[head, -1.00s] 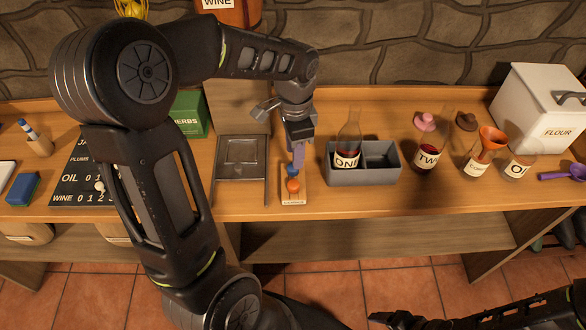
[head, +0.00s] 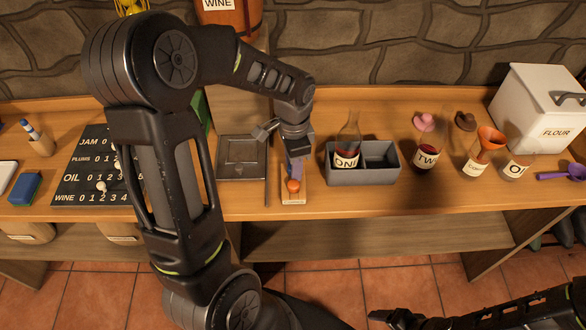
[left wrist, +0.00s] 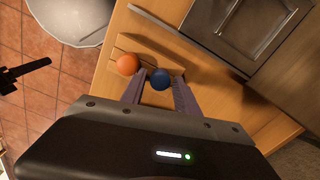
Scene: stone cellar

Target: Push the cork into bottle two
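Bottle two (head: 427,160), clear with dark red liquid and a "TW" label partly in view, stands upright on the bench right of the grey crate. I see no stopper in its neck. A small wooden holder (head: 294,199) carries an orange ball-topped piece (head: 293,186), likely a cork. In the left wrist view a blue ball (left wrist: 161,79) sits beside the orange ball (left wrist: 127,64). My left gripper (head: 296,176) is low over the holder, its open fingers (left wrist: 160,88) on either side of the blue ball. My right gripper (head: 392,318) is low at the bottom edge, its opening unclear.
Bottle one (head: 347,153) stands in the left compartment of the grey crate (head: 364,177); the right compartment is empty. A metal tray (head: 242,170) lies left of the holder. A jar with an orange funnel (head: 491,140) and a flour box (head: 541,115) stand at right.

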